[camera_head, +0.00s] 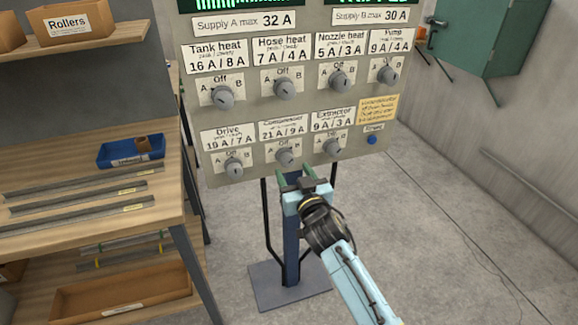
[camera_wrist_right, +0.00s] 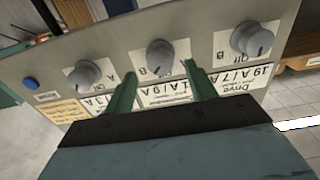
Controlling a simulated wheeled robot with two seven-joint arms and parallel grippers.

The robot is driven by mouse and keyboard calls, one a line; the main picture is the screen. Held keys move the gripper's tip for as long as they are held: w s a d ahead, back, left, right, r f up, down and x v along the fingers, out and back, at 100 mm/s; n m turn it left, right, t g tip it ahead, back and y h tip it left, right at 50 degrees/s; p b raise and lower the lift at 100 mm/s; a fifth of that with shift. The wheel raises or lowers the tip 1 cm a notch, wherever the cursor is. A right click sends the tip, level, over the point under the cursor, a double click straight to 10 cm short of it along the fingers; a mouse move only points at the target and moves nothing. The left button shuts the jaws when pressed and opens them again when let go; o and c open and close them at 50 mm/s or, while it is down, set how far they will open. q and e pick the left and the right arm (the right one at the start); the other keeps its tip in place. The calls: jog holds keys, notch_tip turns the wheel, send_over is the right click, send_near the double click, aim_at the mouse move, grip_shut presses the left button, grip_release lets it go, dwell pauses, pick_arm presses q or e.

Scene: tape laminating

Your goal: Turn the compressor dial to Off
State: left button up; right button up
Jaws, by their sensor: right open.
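The compressor dial (camera_head: 285,156) is a grey round knob in the middle of the lower row on the control panel, under the label reading 21 A / 9 A. Off is printed above it, with A and B at its sides; I cannot tell for sure which mark its pointer meets. In the right wrist view the dial (camera_wrist_right: 160,56) appears upside down, just beyond my fingertips. My right gripper (camera_head: 295,172) is open and empty, just below and in front of the dial. Its two green fingers (camera_wrist_right: 160,74) point at the dial, apart from each other. My left gripper is out of view.
The drive dial (camera_head: 234,167) and extractor dial (camera_head: 332,147) flank the compressor dial closely. A blue button (camera_head: 372,140) sits at the right. Several more dials line the upper row. A wooden shelf (camera_head: 90,200) with a blue bin (camera_head: 130,150) stands left; the floor at right is clear.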

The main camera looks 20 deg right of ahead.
aim_at(288, 164)
jog(key=shift+w+a+b, duration=0.1)
jog(key=shift+w+b, duration=0.2)
jog(key=shift+w, duration=1.85)
jog(key=c, duration=1)
